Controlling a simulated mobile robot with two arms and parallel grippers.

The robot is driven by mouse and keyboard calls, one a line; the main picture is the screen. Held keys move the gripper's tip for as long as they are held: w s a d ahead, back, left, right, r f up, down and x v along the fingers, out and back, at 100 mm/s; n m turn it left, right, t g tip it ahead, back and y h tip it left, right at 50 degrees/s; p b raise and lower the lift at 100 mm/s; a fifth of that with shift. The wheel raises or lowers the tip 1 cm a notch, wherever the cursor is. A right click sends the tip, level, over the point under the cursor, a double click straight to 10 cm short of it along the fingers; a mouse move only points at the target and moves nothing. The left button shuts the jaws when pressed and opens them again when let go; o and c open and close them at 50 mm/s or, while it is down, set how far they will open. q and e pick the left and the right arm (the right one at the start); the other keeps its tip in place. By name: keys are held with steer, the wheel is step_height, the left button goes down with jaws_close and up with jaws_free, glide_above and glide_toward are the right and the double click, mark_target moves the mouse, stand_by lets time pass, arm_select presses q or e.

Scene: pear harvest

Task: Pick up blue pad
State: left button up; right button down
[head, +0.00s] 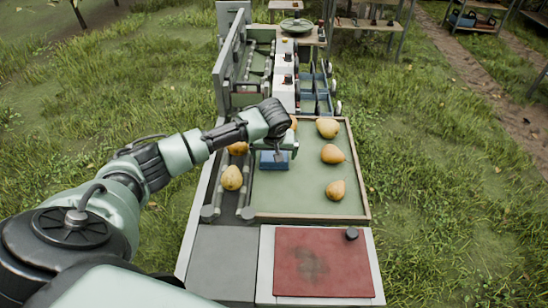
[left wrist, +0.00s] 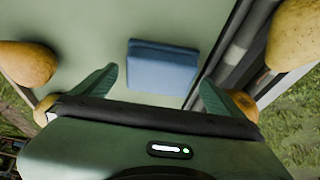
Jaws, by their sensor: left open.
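The blue pad (head: 273,161) lies on the green tray surface (head: 300,190), near the tray's left side, beside the rollers. In the left wrist view the blue pad (left wrist: 162,68) is a block lying ahead of the fingertips, roughly between their lines. My left gripper (head: 278,150) reaches down over the pad from behind it in the head view and partly covers its upper edge. In the left wrist view my left gripper (left wrist: 157,88) has its two fingers wide apart with nothing between them. Whether a finger touches the pad cannot be told. My right gripper is not in view.
Several pears lie around, including one on the rollers (head: 232,178) and one on the tray's right side (head: 334,189). A wooden rim (head: 368,190) edges the tray. A red mat (head: 322,262) lies in front. Blue bins (head: 315,95) stand behind.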

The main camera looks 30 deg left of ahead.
arm_select(q)
steer(key=x, duration=0.2)
steer(key=shift+w+a+f, duration=0.15)
steer(key=shift+w+f, duration=0.05)
steer(key=shift+f, duration=0.15)
steer(key=shift+s, duration=0.1)
steer(key=c, duration=1.2)
steer(key=shift+r, duration=0.1)
step_height(320, 180, up, 20)
steer(key=b, duration=0.3)
